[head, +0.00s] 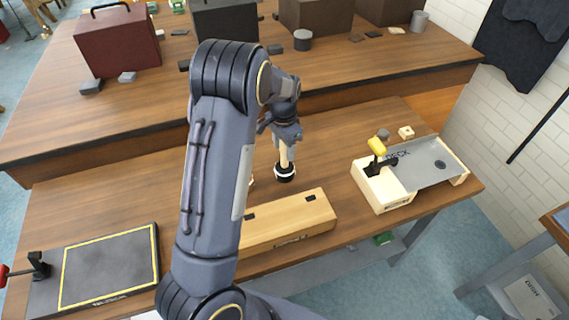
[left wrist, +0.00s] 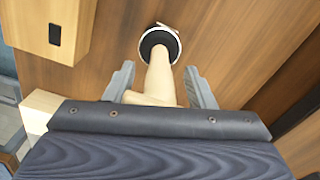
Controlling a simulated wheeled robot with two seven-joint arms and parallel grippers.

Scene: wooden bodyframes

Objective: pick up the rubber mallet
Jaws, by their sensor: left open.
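The rubber mallet (head: 285,172) stands head down on the wooden table, with its black head at the bottom and its pale wooden handle pointing up. In the left wrist view its handle (left wrist: 160,75) runs between the two fingers toward the palm, and its round dark head with a light rim lies beyond the fingertips. My left gripper (head: 283,150) is open around the upper handle; in the left wrist view the gripper (left wrist: 158,80) has a finger on each side, with gaps visible. My right gripper is not in view.
A long wooden box (head: 290,220) lies just in front of the mallet. A wooden fixture with a yellow-handled clamp (head: 377,148) stands to the right. A black panel with a yellow outline (head: 108,268) lies at the left. A raised shelf edge (head: 130,140) runs behind.

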